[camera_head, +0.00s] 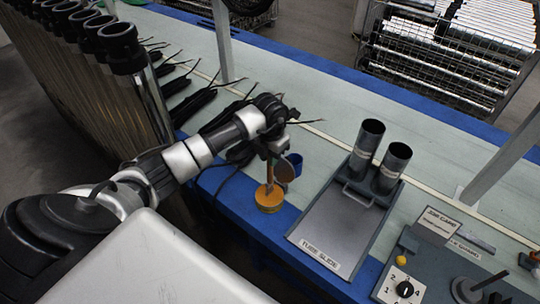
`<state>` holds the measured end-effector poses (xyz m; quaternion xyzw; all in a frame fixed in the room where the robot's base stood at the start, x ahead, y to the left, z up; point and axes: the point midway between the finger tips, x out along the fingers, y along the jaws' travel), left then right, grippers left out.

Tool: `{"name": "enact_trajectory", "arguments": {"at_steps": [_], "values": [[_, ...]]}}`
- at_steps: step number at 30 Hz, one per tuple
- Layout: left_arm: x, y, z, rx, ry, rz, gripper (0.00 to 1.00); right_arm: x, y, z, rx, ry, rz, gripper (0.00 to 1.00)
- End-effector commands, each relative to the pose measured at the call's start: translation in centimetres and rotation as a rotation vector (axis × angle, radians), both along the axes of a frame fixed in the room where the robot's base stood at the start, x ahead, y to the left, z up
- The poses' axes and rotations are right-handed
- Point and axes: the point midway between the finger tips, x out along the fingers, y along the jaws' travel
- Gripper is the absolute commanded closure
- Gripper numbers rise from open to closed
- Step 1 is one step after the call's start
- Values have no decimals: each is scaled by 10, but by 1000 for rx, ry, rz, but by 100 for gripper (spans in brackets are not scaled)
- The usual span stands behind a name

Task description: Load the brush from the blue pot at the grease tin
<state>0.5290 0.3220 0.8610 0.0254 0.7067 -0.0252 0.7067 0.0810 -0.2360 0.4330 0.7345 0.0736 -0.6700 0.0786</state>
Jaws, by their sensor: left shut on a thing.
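My left gripper (271,145) is shut on a thin upright brush (269,174), near the front edge of the table. The brush points down, and its lower end is at the yellow-orange grease tin (268,203). I cannot tell whether it touches what is in the tin. The blue pot (297,160) stands just behind and to the right of the brush. A brownish round disc (284,171) shows between the brush and the pot and partly hides the pot. My right gripper is not in view.
A grey tray marked "TUBE SLIDE" (328,234) with two dark upright cylinders (369,142) is to the right. A grey control box with a dial (403,289) is at the lower right. Black tubes (120,46) stand in a row at the upper left.

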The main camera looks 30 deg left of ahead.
Motion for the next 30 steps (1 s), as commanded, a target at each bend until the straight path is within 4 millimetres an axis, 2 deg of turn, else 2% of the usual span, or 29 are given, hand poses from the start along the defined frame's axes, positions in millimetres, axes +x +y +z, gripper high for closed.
{"name": "enact_trajectory", "arguments": {"at_steps": [30], "values": [[0, 0, -9, 0, 0, 0, 100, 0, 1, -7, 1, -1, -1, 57]]}}
